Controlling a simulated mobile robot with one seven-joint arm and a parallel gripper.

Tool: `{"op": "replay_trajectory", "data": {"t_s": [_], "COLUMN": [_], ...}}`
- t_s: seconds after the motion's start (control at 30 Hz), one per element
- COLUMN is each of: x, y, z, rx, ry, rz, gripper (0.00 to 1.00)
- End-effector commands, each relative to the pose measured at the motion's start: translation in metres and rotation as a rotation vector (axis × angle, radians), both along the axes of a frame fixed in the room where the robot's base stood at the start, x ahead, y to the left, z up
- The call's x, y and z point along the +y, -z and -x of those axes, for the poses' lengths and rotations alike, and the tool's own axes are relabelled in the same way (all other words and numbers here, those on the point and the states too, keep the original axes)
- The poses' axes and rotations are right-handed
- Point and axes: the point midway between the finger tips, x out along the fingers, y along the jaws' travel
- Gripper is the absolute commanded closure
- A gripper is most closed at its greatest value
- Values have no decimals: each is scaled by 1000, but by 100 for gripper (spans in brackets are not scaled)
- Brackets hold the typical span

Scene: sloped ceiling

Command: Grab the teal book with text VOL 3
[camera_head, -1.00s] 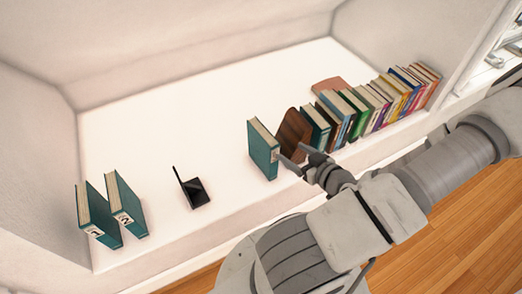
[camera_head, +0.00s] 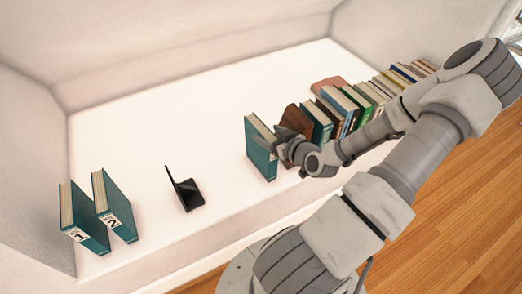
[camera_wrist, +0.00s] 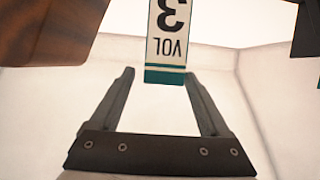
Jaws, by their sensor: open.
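The teal book (camera_head: 259,150) stands upright in the middle of the white shelf in the head view. In the wrist view its spine (camera_wrist: 167,40) shows upside down with a white label reading VOL 3. My gripper (camera_head: 278,142) is at the book's right side in the head view. In the wrist view my gripper (camera_wrist: 160,75) is open, with the spine's end between the two fingertips in the picture. I cannot tell whether the fingers touch the book.
A brown bookend (camera_head: 296,119) stands just right of the book, followed by a row of books (camera_head: 345,103). A black folding object (camera_head: 186,190) and two teal books, 1 (camera_head: 84,220) and 2 (camera_head: 115,206), stand left. The shelf (camera_head: 150,130) behind is clear.

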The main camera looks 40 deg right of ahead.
Motion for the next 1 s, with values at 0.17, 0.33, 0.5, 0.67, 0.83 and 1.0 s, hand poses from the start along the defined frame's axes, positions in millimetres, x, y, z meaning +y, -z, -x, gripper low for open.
{"op": "replay_trajectory", "data": {"t_s": [0.17, 0.33, 0.5, 0.67, 0.83, 1.0], "x": [2, 0, 0, 0, 0, 0], "y": [13, 18, 17, 17, 17, 17], "z": [-26, -42, -44, -44, -44, -44], "rx": [-2, 0, 1, 1, 1, 1], "ry": [-2, -1, 0, 0, 0, 0], "rz": [-1, 1, 0, 0, 1, 1], "gripper": [20, 20, 20, 34, 65, 96]}}
